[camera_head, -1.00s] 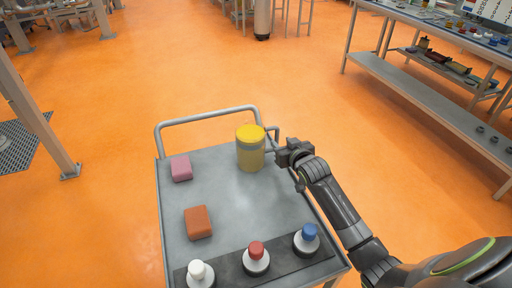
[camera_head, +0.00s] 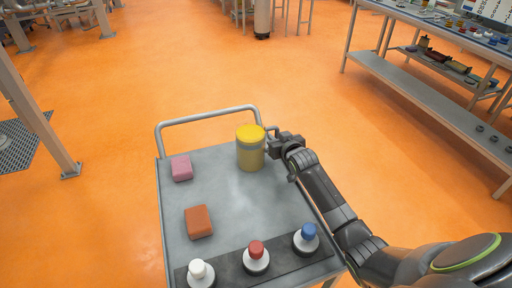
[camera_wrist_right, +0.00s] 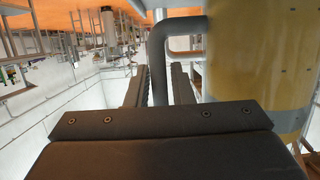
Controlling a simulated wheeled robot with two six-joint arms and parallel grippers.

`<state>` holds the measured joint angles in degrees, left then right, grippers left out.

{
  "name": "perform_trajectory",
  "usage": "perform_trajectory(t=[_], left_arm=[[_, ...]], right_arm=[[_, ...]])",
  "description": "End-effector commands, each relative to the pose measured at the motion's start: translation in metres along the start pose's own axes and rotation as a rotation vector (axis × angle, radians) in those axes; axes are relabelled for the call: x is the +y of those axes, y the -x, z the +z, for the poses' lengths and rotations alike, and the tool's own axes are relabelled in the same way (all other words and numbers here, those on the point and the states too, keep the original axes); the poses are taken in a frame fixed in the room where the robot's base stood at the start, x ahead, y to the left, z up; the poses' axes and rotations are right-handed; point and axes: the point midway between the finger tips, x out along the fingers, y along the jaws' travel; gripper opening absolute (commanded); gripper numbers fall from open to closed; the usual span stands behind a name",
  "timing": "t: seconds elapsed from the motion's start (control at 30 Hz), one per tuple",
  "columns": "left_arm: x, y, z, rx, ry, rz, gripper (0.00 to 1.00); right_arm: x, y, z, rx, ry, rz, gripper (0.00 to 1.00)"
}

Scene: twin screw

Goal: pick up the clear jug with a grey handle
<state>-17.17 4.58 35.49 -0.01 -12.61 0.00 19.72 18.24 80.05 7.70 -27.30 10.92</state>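The jug (camera_head: 250,154) is a yellowish see-through cylinder with a yellow lid, upright on the far right part of the grey cart. Its grey handle (camera_head: 272,131) is on its right side. My right gripper (camera_head: 274,140) is at the handle. In the right wrist view, the handle (camera_wrist_right: 192,30) bends down between the two fingers of the right gripper (camera_wrist_right: 160,80), which look close against it. The jug body (camera_wrist_right: 260,65) fills the right of that view. The jug's base looks to be resting on the cart. My left gripper is not in view.
The cart top (camera_head: 235,205) also holds a pink block (camera_head: 181,168), an orange block (camera_head: 198,222) and a dark strip with white (camera_head: 200,271), red (camera_head: 256,250) and blue-capped (camera_head: 307,236) bottles. A shelved workbench (camera_head: 430,90) stands right. The cart's middle is clear.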

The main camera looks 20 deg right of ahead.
Motion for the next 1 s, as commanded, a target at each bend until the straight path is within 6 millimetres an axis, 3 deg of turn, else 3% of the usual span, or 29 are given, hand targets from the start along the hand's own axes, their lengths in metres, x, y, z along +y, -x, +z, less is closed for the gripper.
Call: perform_trajectory(t=[0.17,1.0], left_arm=[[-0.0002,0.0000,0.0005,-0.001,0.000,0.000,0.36],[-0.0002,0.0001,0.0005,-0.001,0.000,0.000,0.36]], right_arm=[[0.0000,0.0002,0.0002,0.000,0.000,0.000,0.00],[0.0001,0.0002,0.0004,-0.001,0.000,0.000,0.00]])
